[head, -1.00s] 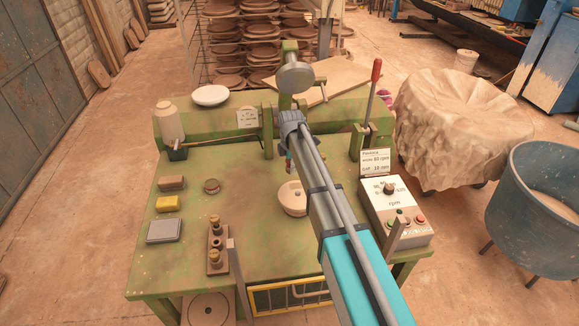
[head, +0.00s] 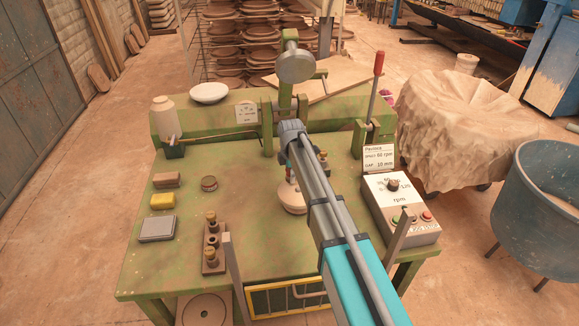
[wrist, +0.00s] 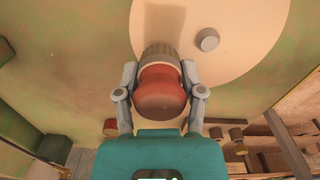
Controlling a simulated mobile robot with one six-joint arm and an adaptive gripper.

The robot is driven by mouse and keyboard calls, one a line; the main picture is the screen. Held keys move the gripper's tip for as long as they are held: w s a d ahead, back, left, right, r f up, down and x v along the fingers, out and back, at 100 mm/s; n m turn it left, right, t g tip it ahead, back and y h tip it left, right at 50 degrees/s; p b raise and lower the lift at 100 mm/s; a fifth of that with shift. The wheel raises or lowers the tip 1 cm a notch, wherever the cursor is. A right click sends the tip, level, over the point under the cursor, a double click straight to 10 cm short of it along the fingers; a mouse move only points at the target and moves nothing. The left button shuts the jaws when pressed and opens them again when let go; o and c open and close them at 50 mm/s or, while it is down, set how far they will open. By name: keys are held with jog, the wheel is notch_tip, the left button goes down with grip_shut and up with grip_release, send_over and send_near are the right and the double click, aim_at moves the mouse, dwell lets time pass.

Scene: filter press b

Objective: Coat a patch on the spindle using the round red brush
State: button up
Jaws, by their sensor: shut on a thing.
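My gripper (wrist: 160,74) is shut on the round red brush (wrist: 161,98), with one finger on each side of its red body. Its grey-brown ribbed end (wrist: 160,54) points away from the wrist, over a pale round piece (wrist: 250,30) with a small grey knob (wrist: 207,39). I cannot tell whether the brush touches it. In the head view my arm covers most of the gripper, and the pale round piece (head: 289,200) shows beside the arm. A grey round head (head: 296,66) stands on a green post behind. I cannot tell which part is the spindle.
The control box (head: 402,208) stands right of my arm, with a red-topped lever (head: 378,64) behind it. A block with brass-topped pegs (head: 213,258) stands front left. A yellow sponge (head: 162,201) and grey box (head: 157,228) lie at the left.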

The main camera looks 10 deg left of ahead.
jog(key=shift+f+b, duration=0.35)
jog(key=shift+f, duration=0.35)
jog(key=shift+w+d+r, duration=0.1)
jog(key=shift+d+r, duration=0.05)
jog(key=shift+d, duration=0.25)
jog(key=shift+w+d+r, duration=0.1)
jog(key=shift+d, duration=0.3)
jog(key=shift+w+d, duration=0.15)
jog(key=shift+d, duration=0.45)
jog(key=shift+w+d, duration=0.15)
jog(key=shift+d, duration=0.4)
jog(key=shift+a, duration=0.1)
jog(key=shift+s+a+r, duration=0.1)
jog(key=shift+s+a, duration=0.1)
jog(key=shift+a, duration=0.3)
jog(key=shift+s+a, duration=0.15)
jog(key=shift+a, duration=0.5)
jog(key=shift+s+a, duration=0.15)
jog(key=shift+a, duration=0.5)
notch_tip(320, 180, up, 7)
jog(key=p, duration=0.8)
jog(key=shift+r, duration=0.2)
jog(key=shift+f, duration=0.25)
